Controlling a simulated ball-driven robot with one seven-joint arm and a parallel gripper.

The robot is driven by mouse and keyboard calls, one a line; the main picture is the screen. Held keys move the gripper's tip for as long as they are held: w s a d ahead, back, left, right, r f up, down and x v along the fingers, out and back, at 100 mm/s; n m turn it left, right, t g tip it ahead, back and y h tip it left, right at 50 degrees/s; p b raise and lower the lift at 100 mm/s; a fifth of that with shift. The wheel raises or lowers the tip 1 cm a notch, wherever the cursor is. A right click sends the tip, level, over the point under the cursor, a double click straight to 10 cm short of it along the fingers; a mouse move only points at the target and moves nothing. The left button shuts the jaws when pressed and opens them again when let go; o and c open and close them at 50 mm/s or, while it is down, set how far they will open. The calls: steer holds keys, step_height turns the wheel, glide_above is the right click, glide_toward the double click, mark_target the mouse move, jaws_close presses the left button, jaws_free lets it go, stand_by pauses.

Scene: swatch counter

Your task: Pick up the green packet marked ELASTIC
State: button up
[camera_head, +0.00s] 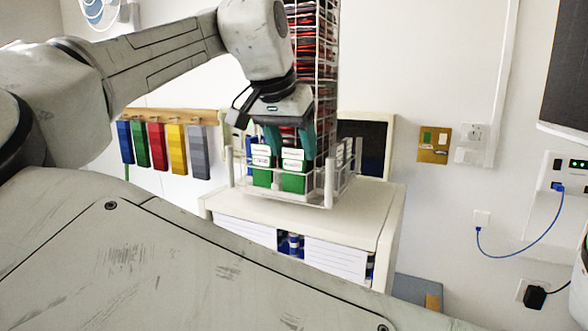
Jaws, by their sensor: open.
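Two green packets with white label tops stand side by side in a white wire basket (327,186) on the counter. The print on the left packet (262,178) and on the right packet (293,184) is too small to read surely, so I cannot tell which is marked ELASTIC. My gripper (291,153) points down over the basket with its teal fingers apart. The right packet's top shows between and just below the fingertips. I cannot tell whether the fingers touch it. The packets' lower edges are partly behind the basket wires.
The basket stands on a white cabinet (380,200) with a tall wire rack (326,60) of dark and red packets behind it. A dark screen (372,140) stands behind right. Coloured swatches (157,148) hang from a wooden rail at left.

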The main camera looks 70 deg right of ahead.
steer(key=c, duration=1.1)
